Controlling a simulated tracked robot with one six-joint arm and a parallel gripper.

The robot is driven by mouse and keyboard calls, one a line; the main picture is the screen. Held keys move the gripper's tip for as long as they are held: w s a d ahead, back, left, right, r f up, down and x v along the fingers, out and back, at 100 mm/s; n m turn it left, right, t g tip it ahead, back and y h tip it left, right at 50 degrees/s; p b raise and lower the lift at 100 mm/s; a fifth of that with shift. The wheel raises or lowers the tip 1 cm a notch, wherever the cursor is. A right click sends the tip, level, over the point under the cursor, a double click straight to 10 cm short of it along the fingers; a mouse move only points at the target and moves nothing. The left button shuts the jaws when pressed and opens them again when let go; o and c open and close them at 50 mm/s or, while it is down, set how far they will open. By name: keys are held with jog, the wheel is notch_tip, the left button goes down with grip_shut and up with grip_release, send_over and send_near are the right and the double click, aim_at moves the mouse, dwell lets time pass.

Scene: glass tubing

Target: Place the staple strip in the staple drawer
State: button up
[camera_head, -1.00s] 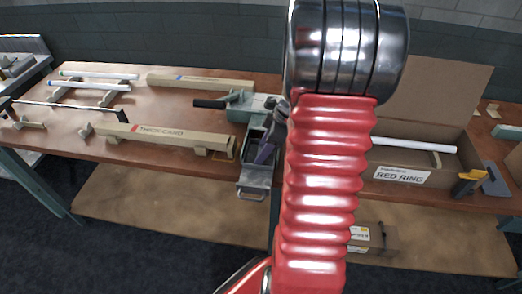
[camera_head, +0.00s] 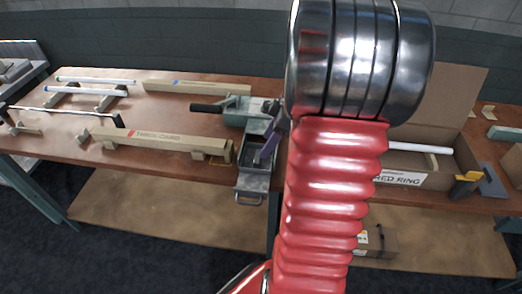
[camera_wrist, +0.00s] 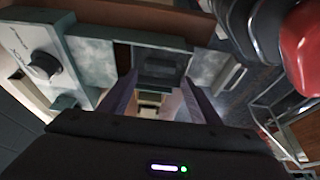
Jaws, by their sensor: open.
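The grey-green stapling machine (camera_head: 256,113) with a black handle stands on the bench in the head view. Its staple drawer (camera_head: 251,184) is pulled out toward the bench's front edge, with a loop handle at its end. My gripper's purple finger (camera_head: 272,143) shows over the drawer's inner end, partly behind my red arm. In the wrist view both purple fingers of my gripper (camera_wrist: 158,80) are apart, with the open drawer (camera_wrist: 160,57) just beyond them. I cannot make out a staple strip. A small pale patch between the fingers is too unclear to name.
A long card box (camera_head: 165,140) lies left of the machine, with another box (camera_head: 197,88) and capped tubes (camera_head: 95,80) behind. An open carton labelled RED RING (camera_head: 405,180) stands right, holding a white tube. A lower shelf (camera_head: 150,205) runs beneath the bench.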

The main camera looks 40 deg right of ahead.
jog(key=v, duration=0.5)
jog(key=shift+s+d+r, duration=0.1)
jog(key=shift+r, duration=0.1)
dwell(0.4)
jog(key=a+r+m+h, duration=0.1)
jog(key=a+r+m, duration=0.15)
jog(key=a, duration=0.65)
jog(key=a+r+m+h, duration=0.1)
jog(key=a+r, duration=0.2)
jog(key=a, duration=0.6)
jog(key=s+a+r+m+t, duration=0.2)
jog(key=s+a+m, duration=0.2)
jog(key=a, duration=0.9)
jog(key=shift+s+h, duration=0.3)
jog(key=shift+s, duration=0.9)
jog(key=shift+a, duration=0.1)
